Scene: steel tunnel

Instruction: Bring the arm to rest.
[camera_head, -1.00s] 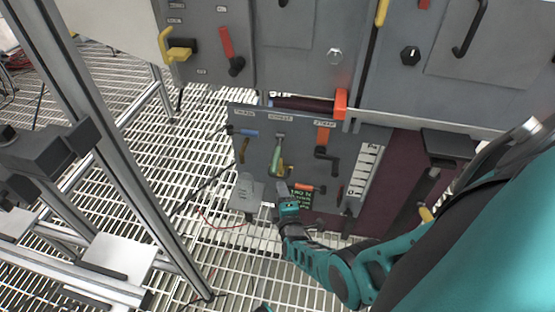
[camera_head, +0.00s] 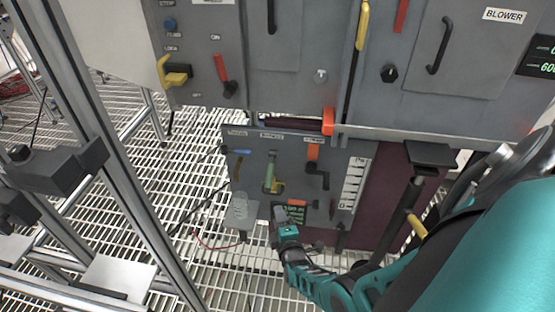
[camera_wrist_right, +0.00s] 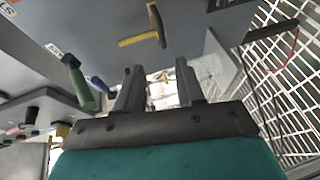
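My right arm (camera_head: 315,280), teal and black, reaches in from the lower right in the head view. My left gripper is not in view.
A grey cabinet with a red lever (camera_head: 224,75), a yellow handle (camera_head: 174,72) and an orange block (camera_head: 328,121) stands above the panel. A metal frame post (camera_head: 120,160) rises at the left. Open grating floor (camera_head: 180,130) lies between them, with thin cables (camera_head: 215,245).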

